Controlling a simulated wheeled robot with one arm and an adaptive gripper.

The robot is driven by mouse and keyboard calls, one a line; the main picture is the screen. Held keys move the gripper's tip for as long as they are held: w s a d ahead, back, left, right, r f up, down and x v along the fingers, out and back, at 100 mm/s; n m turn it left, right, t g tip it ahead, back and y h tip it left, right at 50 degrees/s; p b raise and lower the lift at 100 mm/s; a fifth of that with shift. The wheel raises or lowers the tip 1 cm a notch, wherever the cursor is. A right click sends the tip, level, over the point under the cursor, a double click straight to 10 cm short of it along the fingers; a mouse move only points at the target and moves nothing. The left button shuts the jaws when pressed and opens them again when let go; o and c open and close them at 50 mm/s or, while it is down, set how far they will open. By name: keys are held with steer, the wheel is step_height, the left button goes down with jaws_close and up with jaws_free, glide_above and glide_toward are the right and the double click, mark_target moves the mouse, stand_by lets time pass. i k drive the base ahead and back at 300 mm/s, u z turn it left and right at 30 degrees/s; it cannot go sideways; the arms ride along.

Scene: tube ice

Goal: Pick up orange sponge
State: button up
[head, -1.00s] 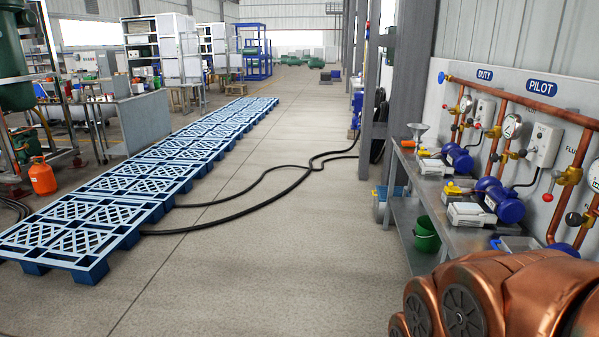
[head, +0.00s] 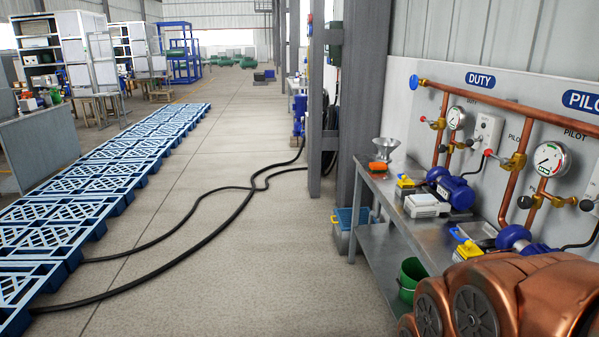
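A small orange block (head: 378,168), which looks like the orange sponge, lies at the far left end of the metal workbench (head: 385,188), by the grey funnel (head: 386,149). It is small in the head view and its details are hard to tell. My gripper is not in view. Large copper-coloured rounded parts with dark discs, apparently my own arm, fill the lower right corner and hide the near end of the bench.
Blue motor pumps (head: 450,190) and grey boxes stand on the bench under copper pipes and gauges. A green bucket (head: 411,279) is on the lower shelf. Black hoses (head: 215,232) cross the floor. Blue pallets (head: 60,225) line the left. The floor between is mostly clear.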

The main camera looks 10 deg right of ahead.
mark_target(377, 166)
steer(key=z, duration=0.1)
steer(key=i, duration=3.35)
steer(key=u, duration=0.15)
